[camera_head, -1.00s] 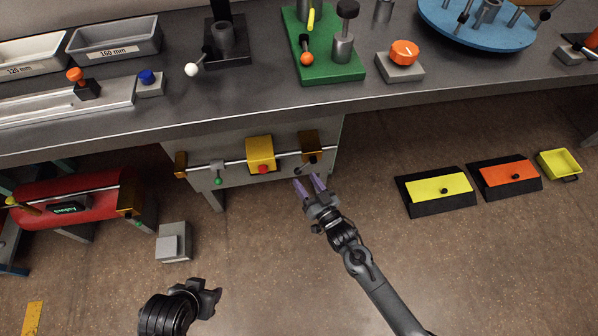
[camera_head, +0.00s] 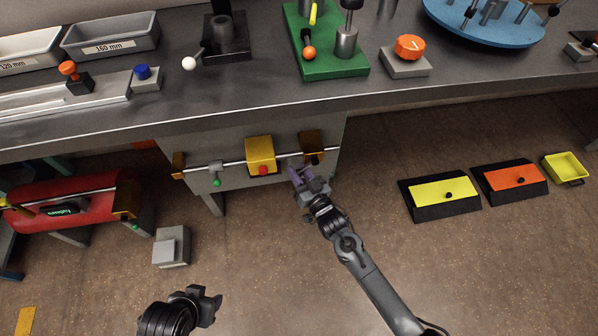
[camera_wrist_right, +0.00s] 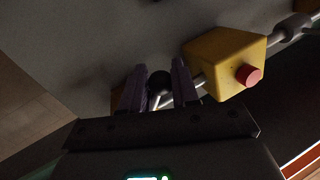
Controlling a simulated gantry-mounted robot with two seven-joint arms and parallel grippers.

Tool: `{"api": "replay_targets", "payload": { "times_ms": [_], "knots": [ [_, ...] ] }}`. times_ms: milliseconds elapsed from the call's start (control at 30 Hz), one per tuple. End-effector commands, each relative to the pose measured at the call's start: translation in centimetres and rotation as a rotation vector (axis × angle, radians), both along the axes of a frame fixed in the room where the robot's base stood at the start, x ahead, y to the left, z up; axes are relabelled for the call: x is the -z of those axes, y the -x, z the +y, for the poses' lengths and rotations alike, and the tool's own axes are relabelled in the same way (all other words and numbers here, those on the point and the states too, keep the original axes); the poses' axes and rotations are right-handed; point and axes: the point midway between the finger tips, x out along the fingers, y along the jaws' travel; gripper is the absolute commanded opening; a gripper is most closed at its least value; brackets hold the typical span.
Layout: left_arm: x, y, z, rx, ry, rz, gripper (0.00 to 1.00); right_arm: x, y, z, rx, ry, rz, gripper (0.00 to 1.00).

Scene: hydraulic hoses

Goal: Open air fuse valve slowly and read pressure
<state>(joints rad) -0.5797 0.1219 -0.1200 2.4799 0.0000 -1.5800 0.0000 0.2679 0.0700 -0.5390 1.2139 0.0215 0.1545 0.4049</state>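Under the bench front, a pipe carries a dark brass valve block (camera_head: 312,141) at its right end, with a small black-knobbed lever. A yellow block (camera_head: 260,153) with a red button sits left of it. My right gripper (camera_head: 301,175) is just below the brass block, its purple fingers apart. In the right wrist view the black knob (camera_wrist_right: 159,82) lies between the fingers (camera_wrist_right: 158,90); contact is unclear. My left gripper (camera_head: 208,303) is low in the head view, dark, its fingers unclear. A small green-lit display (camera_head: 62,210) on the red tank (camera_head: 88,199) is too small to read.
A green-knobbed lever (camera_head: 216,182) hangs from the pipe's left part. A grey box (camera_head: 171,246) stands on the floor below. Yellow (camera_head: 446,191) and orange (camera_head: 516,175) panels lie at right. The bench edge overhangs the pipe.

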Motion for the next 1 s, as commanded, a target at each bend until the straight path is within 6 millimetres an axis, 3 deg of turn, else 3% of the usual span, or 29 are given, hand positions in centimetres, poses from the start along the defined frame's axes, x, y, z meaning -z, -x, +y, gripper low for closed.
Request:
{"api": "replay_targets", "payload": {
  "times_ms": [33, 167, 400, 667, 933, 967, 1000],
  "knots": [
    [0.0, 0.0, 0.1, 0.001, -0.002, 0.000, 0.48, 0.0, 0.0, 0.0, 0.000, 0.000, 0.000, 0.17],
    [0.0, 0.0, 0.1, 0.004, -0.005, 0.000, 0.48, 0.0, 0.0, 0.0, 0.000, 0.000, -0.001, 0.00],
    [-0.1, 0.0, 0.1, 0.003, -0.004, 0.000, 0.48, -0.3, 0.0, 0.1, 0.000, -0.015, -0.001, 0.00],
    [-1.1, 0.0, -0.1, -0.002, 0.003, -0.001, 0.48, -1.7, 0.1, 1.1, 0.001, -0.237, 0.033, 0.00],
    [-1.0, 0.0, -0.2, -0.006, 0.008, 0.000, 0.48, -1.9, 0.1, 1.2, -0.003, -0.250, 0.029, 0.00],
    [-1.0, 0.0, -0.2, -0.006, 0.008, 0.000, 0.48, -1.9, 0.1, 1.2, -0.003, -0.249, 0.028, 0.30],
    [-1.0, 0.0, -0.2, -0.005, 0.008, 0.000, 0.48, -1.9, 0.1, 1.2, -0.003, -0.248, 0.029, 0.36]
  ]
}}
